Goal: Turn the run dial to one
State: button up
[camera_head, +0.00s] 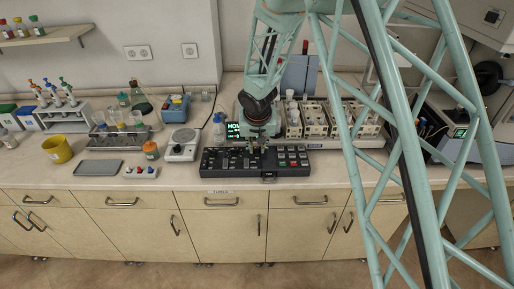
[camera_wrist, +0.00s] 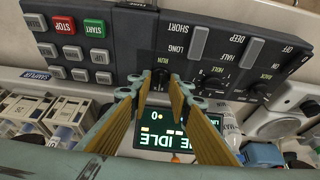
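The dark control panel (camera_head: 225,168) lies on the bench, below and in front of the display unit. In the wrist view the panel appears upside down, and the run dial (camera_wrist: 160,78) sits under its RUN label. My gripper (camera_wrist: 160,86) has one finger on each side of the dial, at its height in the picture. The fingers are apart with a narrow gap, and I cannot tell whether they touch the dial. The dial's pointer is mostly hidden.
The hole dial (camera_wrist: 213,76) and slider switches (camera_wrist: 198,42) are close beside the run dial. START (camera_wrist: 97,29) and STOP (camera_wrist: 64,26) buttons are at the left. Sampler racks (camera_head: 314,118) stand behind the panel. A hotplate (camera_head: 184,146) stands left of it.

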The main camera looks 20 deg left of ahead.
grip_shut()
jog(key=shift+d+n+y+p, duration=0.1)
jog(key=shift+n+y+p, duration=0.45)
jog(key=shift+p, duration=1.85)
jog(key=n+p, duration=0.1)
jog(key=p, duration=0.4)
jog(key=n+p, duration=0.2)
jog(key=p, duration=0.4)
jog(key=shift+w+r+g+y+p, duration=0.2)
jog(key=shift+g+y+p, duration=0.1)
jog(key=shift+g, duration=0.1)
jog(key=shift+f+n+p, duration=0.1)
jog(key=shift+n+p, duration=0.3)
jog(key=shift+n, duration=0.65)
jog(key=shift+w+n+g+y, duration=0.1)
jog(key=shift+n+g+y, duration=0.3)
jog(key=shift+n, duration=0.55)
jog(key=shift+w+n+g+y, duration=0.15)
jog(key=shift+n+g, duration=0.35)
jog(key=shift+n, duration=0.45)
jog(key=shift+s, duration=0.1)
jog(key=shift+o, duration=0.4)
grip_release()
jog(key=shift+d, duration=0.1)
